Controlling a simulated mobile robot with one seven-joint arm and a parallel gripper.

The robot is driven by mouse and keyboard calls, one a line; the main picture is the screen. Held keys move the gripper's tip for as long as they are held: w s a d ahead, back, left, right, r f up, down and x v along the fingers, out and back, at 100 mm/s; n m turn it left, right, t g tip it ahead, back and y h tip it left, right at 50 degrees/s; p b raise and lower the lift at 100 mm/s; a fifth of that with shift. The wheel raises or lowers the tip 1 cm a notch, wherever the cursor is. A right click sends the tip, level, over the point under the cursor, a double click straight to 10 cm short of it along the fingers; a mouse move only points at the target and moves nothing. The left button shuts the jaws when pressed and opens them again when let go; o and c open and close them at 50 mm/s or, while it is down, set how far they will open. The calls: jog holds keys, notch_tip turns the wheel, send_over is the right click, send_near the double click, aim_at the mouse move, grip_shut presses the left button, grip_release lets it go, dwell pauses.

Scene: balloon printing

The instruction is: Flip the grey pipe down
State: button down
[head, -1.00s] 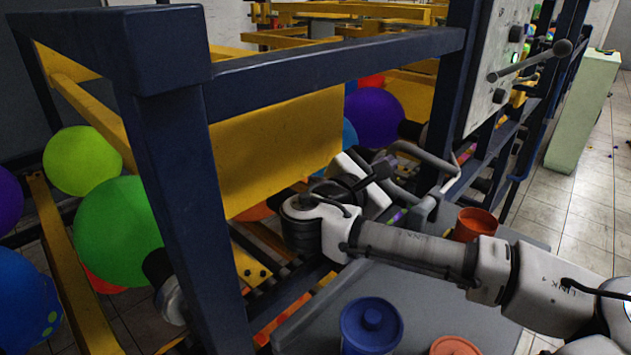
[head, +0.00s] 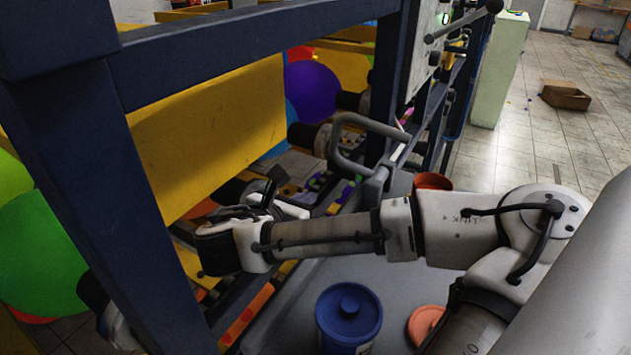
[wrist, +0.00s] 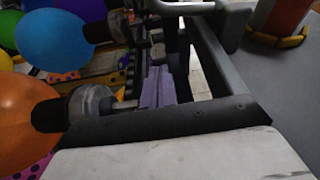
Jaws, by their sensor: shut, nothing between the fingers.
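The grey pipe (head: 338,150) is a bent tubular loop in the head view. It stands raised at the far left edge of the grey tabletop, beside the dark blue frame. My gripper (head: 272,188) is to the left of the pipe and nearer to me, above the rail of the machine. It is apart from the pipe, its fingers are shut and it holds nothing.
A blue lidded pot (head: 349,318), an orange lid (head: 425,322) and an orange pot (head: 432,181) are on the grey tabletop (head: 300,325). A dark blue frame post (head: 110,190) stands close left of my arm. Balloons (head: 310,92) and a yellow panel (head: 215,130) lie behind.

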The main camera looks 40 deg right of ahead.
jog(key=p+x, duration=0.2)
jog(key=x, duration=0.6)
jog(key=shift+w+d+r, duration=0.1)
jog(key=shift+d+r, duration=0.05)
jog(key=shift+d, duration=0.05)
jog(key=r+p, duration=0.2)
jog(key=r, duration=0.1)
jog(key=shift+w+d+r, duration=0.2)
jog(key=shift+w+d, duration=0.05)
jog(key=shift+w, duration=0.1)
